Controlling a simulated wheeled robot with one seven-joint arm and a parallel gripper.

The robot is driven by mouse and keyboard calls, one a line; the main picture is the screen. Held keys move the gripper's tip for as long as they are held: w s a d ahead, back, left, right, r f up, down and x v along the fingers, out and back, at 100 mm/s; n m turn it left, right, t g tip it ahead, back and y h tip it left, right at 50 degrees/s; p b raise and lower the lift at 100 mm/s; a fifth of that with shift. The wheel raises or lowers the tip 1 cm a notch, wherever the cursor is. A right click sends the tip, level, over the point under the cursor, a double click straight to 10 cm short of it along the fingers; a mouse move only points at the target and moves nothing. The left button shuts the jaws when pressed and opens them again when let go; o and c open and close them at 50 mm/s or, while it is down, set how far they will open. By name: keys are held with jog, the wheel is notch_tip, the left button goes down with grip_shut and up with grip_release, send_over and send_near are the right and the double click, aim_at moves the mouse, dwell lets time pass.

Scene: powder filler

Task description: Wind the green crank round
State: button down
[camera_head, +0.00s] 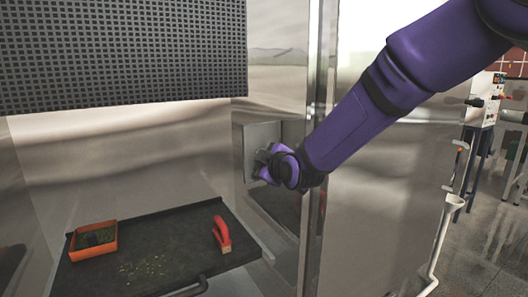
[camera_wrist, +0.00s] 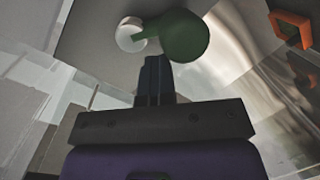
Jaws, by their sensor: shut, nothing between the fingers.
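The green crank (camera_wrist: 180,36) shows in the wrist view as a dark green rounded knob joined to a pale round hub (camera_wrist: 130,35), on a grey plate. My gripper (camera_wrist: 154,62) is shut and empty, its fingertips just below the crank's arm and knob in the picture. I cannot tell whether they touch it. In the head view my gripper (camera_head: 263,163) is at the grey box (camera_head: 262,134) on the cabinet's side wall, and my wrist hides the crank there.
A black tray shelf (camera_head: 178,237) lies below left, with an orange box (camera_head: 93,240) and a red-handled tool (camera_head: 221,234) on it. A perforated panel (camera_head: 120,50) hangs above. The steel door edge (camera_head: 316,100) stands close to my forearm.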

notch_tip(320, 180, down, 6)
jog(key=s+a, duration=0.1)
jog(key=a, duration=0.1)
jog(key=shift+s+a+g, duration=0.25)
jog(key=shift+a+g, duration=0.05)
jog(key=shift+a, duration=0.05)
jog(key=shift+d+r, duration=0.1)
jog(key=shift+r, duration=0.05)
jog(key=shift+w+d+r, duration=0.3)
jog(key=shift+w+d, duration=0.1)
jog(key=shift+d, duration=0.2)
jog(key=shift+w+d+r, duration=0.3)
jog(key=shift+w+d, duration=0.15)
jog(key=shift+d, duration=0.2)
jog(key=shift+w+d+r, duration=0.3)
jog(key=shift+w+d, duration=0.1)
jog(key=shift+d, duration=0.2)
jog(key=shift+w+d+f, duration=0.3)
jog(key=shift+w+d, duration=0.05)
jog(key=shift+d, duration=0.2)
